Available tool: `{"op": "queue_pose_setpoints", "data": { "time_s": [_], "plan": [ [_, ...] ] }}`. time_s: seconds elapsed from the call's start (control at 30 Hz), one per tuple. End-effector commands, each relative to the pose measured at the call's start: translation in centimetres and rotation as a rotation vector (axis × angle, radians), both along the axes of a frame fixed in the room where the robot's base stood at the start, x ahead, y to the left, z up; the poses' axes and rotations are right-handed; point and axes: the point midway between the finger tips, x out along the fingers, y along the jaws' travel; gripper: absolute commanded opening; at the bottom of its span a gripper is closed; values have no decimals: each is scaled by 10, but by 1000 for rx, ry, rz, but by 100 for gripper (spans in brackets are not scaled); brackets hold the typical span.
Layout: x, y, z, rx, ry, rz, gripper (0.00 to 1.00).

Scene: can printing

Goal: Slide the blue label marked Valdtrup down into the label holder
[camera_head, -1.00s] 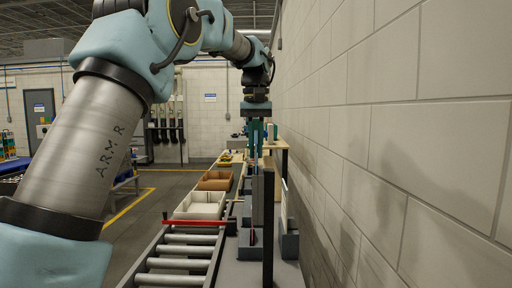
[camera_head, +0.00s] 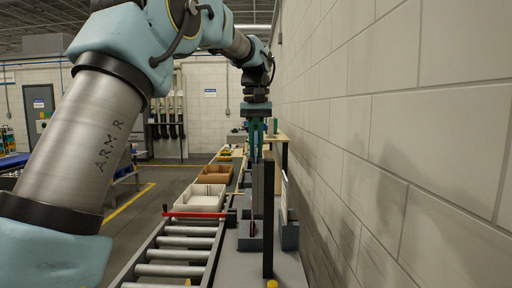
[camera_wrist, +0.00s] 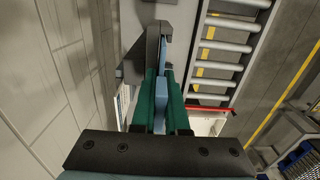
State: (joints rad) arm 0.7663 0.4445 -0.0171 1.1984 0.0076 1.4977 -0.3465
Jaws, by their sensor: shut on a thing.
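My gripper (camera_wrist: 161,108) has green fingers, shut on a thin blue plate, the blue label (camera_wrist: 163,60). Its marking cannot be read. The label stands edge-on between the fingers and reaches past their tips toward a dark grey upright piece, the label holder (camera_wrist: 152,45). In the wrist view the label's far end lies beside or within the holder; I cannot tell how deep. In the head view my gripper (camera_head: 257,135) points down above the grey holder (camera_head: 258,190), and the label is mostly hidden.
A dark post (camera_head: 268,225) stands in front of the holder. The block wall (camera_head: 400,150) is close on the right. A roller conveyor (camera_head: 180,255) with a red bar (camera_head: 195,214) runs on the left, with a white bin (camera_head: 200,196) and a brown bin (camera_head: 215,177) beyond.

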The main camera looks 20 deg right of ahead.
Motion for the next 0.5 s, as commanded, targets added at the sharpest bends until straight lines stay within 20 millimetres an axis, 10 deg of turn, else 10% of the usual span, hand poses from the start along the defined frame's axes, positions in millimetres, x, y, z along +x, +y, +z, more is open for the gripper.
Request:
{"op": "queue_pose_setpoints", "data": {
  "time_s": [0.17, 0.5],
  "plan": [
    [0, 0, -6, 0, 1, 0, 0],
    [0, 0, -6, 1, 2, 0, 47]
  ]
}}
